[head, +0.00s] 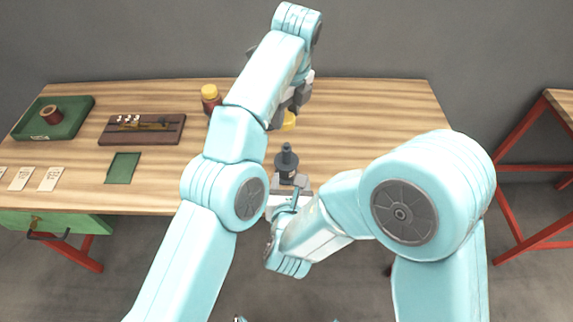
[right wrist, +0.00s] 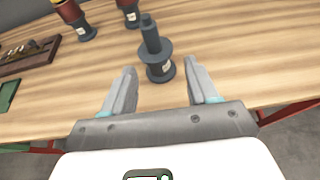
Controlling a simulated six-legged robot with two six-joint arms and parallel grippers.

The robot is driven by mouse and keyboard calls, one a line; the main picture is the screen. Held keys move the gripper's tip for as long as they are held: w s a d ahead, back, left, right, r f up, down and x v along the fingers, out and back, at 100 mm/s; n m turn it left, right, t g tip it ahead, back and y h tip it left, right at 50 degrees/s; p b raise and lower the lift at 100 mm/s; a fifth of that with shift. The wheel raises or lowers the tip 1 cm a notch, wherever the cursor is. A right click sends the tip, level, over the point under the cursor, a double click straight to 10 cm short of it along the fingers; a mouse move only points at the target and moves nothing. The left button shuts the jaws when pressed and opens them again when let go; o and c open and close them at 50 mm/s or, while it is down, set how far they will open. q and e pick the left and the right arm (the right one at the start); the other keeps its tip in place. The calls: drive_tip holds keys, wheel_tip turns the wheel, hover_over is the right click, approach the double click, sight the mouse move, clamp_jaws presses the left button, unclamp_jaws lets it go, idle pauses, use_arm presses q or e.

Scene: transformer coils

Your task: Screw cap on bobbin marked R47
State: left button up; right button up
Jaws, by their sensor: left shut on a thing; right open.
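A dark grey bobbin (head: 287,162) stands upright on the wooden table near its front edge. It has a wide flange, a thin upper post and a small pale label too small to read. It also shows in the right wrist view (right wrist: 157,62). My right gripper (right wrist: 160,74) is open, with its fingers to either side of and short of the bobbin, apparently not touching. My left gripper (head: 290,108) is shut on a yellow cap (head: 289,121), held beyond the bobbin in the head view. My left arm partly hides this gripper.
A red-wound bobbin with a yellow cap (head: 210,98) stands behind my left arm. Another red-wound bobbin (right wrist: 130,14) shows in the right wrist view. A brown tool rack (head: 142,130), green tray (head: 72,121), green mat (head: 122,168) and pale cards (head: 49,179) lie left. The table's right side is clear.

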use_arm(q)
drive_tip(key=shift+s+d+r, duration=0.1)
drive_tip(key=shift+d, duration=0.05)
use_arm(e)
drive_tip(key=shift+w+a+r, duration=0.1)
drive_tip(key=shift+a+r, duration=0.35)
drive_tip(key=shift+r, duration=0.1)
drive_tip(key=x, duration=1.2)
drive_tip(key=shift+w+a+r, duration=0.1)
drive_tip(key=shift+a, duration=0.05)
clamp_jaws()
use_arm(q)
hover_over(287, 145)
drive_tip(key=shift+f, duration=2.5)
